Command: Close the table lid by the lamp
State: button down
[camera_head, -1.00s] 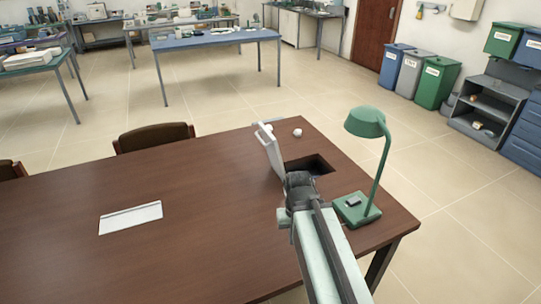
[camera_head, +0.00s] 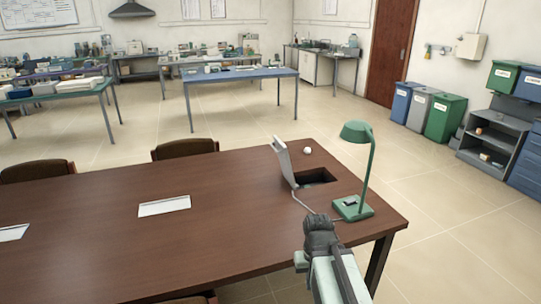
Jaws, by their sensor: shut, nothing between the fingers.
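The table lid (camera_head: 284,161) is a light grey flap standing open, tilted slightly back, at the left edge of a dark rectangular opening (camera_head: 318,176) in the brown table (camera_head: 225,225). The green lamp (camera_head: 356,132) stands just right of the opening, its base (camera_head: 353,208) on the table. My gripper (camera_head: 318,222) is shut and empty, seen from behind near the table's front edge. It is in front of the opening and lid, apart from both in the picture. Its fingertips are mostly hidden by its own dark body.
A thin grey cord (camera_head: 302,201) runs from the lid's foot toward the lamp base. A small white round object (camera_head: 307,150) lies behind the opening. A closed flat lid (camera_head: 164,206) lies further left. Chairs (camera_head: 185,148) stand behind the table. Floor right of the table is clear.

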aim_at(282, 150)
jog(key=z, duration=1.7)
jog(key=i, duration=1.15)
jog(key=u, duration=2.7)
jog(key=i, duration=1.05)
jog(key=z, duration=0.1)
